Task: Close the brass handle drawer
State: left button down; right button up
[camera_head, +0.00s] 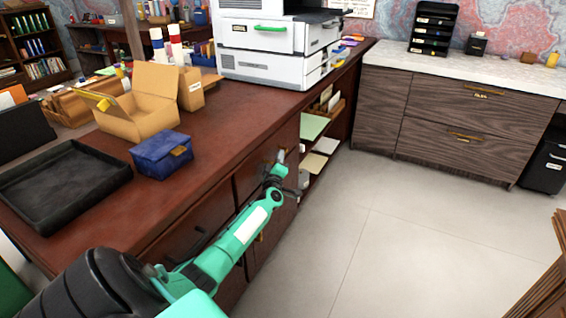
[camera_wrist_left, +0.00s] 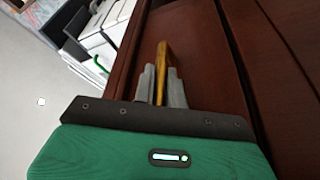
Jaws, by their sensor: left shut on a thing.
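The brass handle (camera_wrist_left: 163,58) sits upright between the two grey fingers of my left gripper (camera_wrist_left: 160,86) in the left wrist view. The fingers are closed around the handle. The reddish-brown drawer front (camera_wrist_left: 205,50) is behind it; how far it stands out from the desk is hard to tell. In the head view my left arm reaches along the front of the desk, and my left gripper (camera_head: 285,178) is at the upper drawer near the open shelves. The gripper and wrist partly hide the handle there. My right gripper is not in view.
The desk top (camera_head: 225,120) bears a black tray (camera_head: 60,185), a blue box (camera_head: 160,155), an open cardboard box (camera_head: 145,105) and a white printer (camera_head: 270,50). Open shelves (camera_head: 320,135) lie beyond the drawer. A grey wood cabinet (camera_head: 440,120) stands at right. The floor (camera_head: 390,230) before the desk is clear.

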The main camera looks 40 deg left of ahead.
pick_arm(q)
jog(key=shift+s+a, duration=0.1)
jog(key=shift+a, duration=0.1)
jog(key=c, duration=1.5)
grip_release()
jog(key=shift+a, duration=0.15)
jog(key=shift+o, duration=0.2)
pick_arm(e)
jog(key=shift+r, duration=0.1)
